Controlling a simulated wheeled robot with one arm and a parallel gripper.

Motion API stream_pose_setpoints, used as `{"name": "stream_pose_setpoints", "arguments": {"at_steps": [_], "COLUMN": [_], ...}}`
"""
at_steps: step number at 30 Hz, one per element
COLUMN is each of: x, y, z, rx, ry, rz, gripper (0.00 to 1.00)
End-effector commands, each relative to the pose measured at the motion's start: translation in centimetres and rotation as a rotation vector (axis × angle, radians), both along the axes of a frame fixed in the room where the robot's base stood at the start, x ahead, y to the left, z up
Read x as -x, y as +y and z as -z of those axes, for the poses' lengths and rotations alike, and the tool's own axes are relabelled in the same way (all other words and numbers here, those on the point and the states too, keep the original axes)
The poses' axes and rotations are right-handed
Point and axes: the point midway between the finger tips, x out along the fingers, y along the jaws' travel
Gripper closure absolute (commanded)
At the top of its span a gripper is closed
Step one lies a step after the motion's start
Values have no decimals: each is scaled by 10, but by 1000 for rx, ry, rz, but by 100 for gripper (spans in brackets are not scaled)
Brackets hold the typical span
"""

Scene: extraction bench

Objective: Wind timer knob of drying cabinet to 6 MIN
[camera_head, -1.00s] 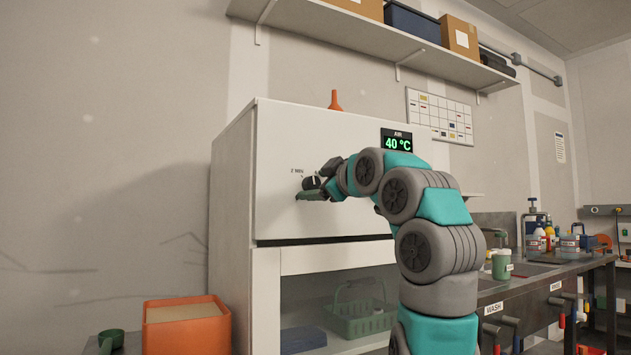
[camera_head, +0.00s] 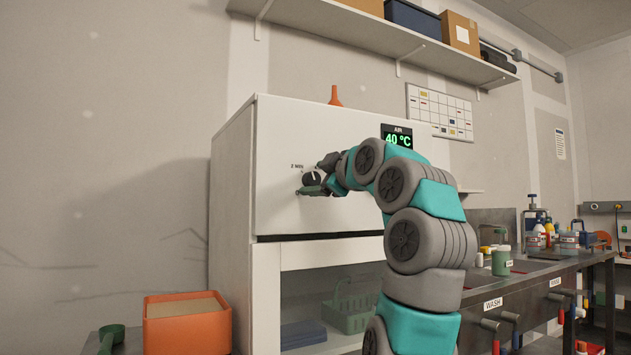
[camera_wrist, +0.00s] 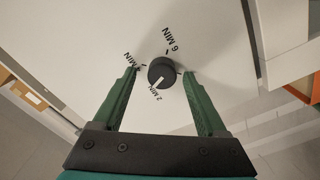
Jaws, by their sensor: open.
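The white drying cabinet (camera_head: 345,130) has a dark round timer knob (camera_wrist: 162,71) on its front panel, which also shows in the head view (camera_head: 309,179). In the wrist view the knob's white mark points down-left towards the 2 MIN label (camera_wrist: 154,97). The 6 MIN label (camera_wrist: 176,40) is above the knob and slightly right. A third label (camera_wrist: 133,60), partly hidden by a finger, is at its left. My gripper (camera_wrist: 160,74) is open, its green fingers on either side of the knob, with visible gaps. I cannot tell how deep the fingertips reach.
An AIR display (camera_head: 397,138) reads 40 °C. An orange funnel (camera_head: 335,97) stands on the cabinet. Below, an open bay holds a green basket (camera_head: 350,316). An orange box (camera_head: 186,322) is at lower left. A wash bench (camera_head: 520,285) is at right.

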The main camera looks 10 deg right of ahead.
Motion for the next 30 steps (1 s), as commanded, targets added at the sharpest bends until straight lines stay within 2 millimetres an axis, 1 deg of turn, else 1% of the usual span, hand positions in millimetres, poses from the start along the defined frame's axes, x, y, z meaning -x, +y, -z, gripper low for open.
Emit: {"name": "stream_pose_setpoints", "arguments": {"at_steps": [5, 9, 15, 22, 23, 30], "x": [-1, -2, -1, -1, -1, -1], "y": [1, -2, -1, 0, -1, -1], "z": [4, 4, 4, 4, 4, 4], "rx": [16, 70, 126, 131, 131, 130], "ry": [0, -14, -34, -35, -35, -35], "rz": [-5, 1, 0, -2, -2, -2], "gripper": [25, 25, 25, 25, 26, 53]}}
